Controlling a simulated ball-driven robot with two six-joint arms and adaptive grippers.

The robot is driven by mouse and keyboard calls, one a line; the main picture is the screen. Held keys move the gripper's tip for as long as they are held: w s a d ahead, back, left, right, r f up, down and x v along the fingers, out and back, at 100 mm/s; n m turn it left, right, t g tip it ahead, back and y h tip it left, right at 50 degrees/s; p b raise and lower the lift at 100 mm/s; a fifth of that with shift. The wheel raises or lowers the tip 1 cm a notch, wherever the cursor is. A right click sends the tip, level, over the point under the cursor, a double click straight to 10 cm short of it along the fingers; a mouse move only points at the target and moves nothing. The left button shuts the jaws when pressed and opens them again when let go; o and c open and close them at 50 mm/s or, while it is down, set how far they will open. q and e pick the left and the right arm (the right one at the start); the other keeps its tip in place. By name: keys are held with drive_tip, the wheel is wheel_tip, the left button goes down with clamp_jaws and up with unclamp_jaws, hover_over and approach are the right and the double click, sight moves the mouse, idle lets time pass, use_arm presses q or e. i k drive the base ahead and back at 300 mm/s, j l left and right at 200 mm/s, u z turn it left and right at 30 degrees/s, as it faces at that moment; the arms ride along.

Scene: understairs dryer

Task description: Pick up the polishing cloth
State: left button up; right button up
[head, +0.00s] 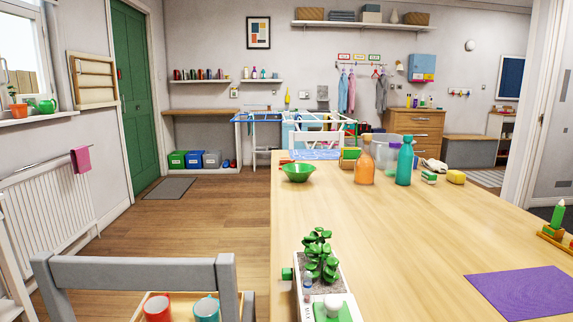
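Several cloth-like things show, and I cannot tell for sure which is the polishing cloth. A small crumpled whitish cloth (434,165) lies on the far part of the long wooden table (400,225), behind a sponge and a small box. A flat purple cloth or mat (525,292) lies at the table's near right. A pink cloth (81,160) hangs over the radiator at the left wall. Neither of my grippers is in view.
On the table are a green bowl (298,172), an orange bottle (364,165), a teal bottle (404,165), a yellow sponge (456,177) and a planter (320,275). A grey chair (140,272) stands at the near left. The table's middle and the floor (200,225) left of it are clear.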

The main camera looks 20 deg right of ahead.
sight(283, 161)
drive_tip(key=u, duration=0.65)
drive_tip(key=j+u, duration=0.15)
drive_tip(key=u, duration=0.45)
drive_tip(key=j+u, duration=0.1)
drive_tip(key=u, duration=1.15)
drive_tip(key=i+u, duration=0.1)
drive_tip(key=u, duration=0.55)
drive_tip(key=j+u, duration=0.1)
drive_tip(key=u, duration=0.55)
drive_tip(key=i+u, duration=0.1)
drive_tip(key=u, duration=1.15)
drive_tip(key=i+l+u, duration=0.2)
drive_tip(key=l+u, duration=0.2)
drive_tip(key=k+l+z, duration=0.1)
drive_tip(key=l+z, duration=0.9)
drive_tip(key=l, duration=0.25)
drive_tip(key=k+l+z, duration=0.1)
drive_tip(key=l+z, duration=0.3)
drive_tip(key=l, duration=0.45)
drive_tip(key=l+z, duration=0.4)
drive_tip(key=l, duration=0.45)
drive_tip(key=i+l+z, duration=0.15)
drive_tip(key=l+z, duration=0.2)
drive_tip(key=l, duration=0.5)
drive_tip(key=k+l+z, duration=0.1)
drive_tip(key=l+z, duration=0.35)
drive_tip(key=l, duration=0.9)
drive_tip(key=l+z, duration=0.45)
drive_tip(key=l, duration=0.9)
drive_tip(key=i+j, duration=0.05)
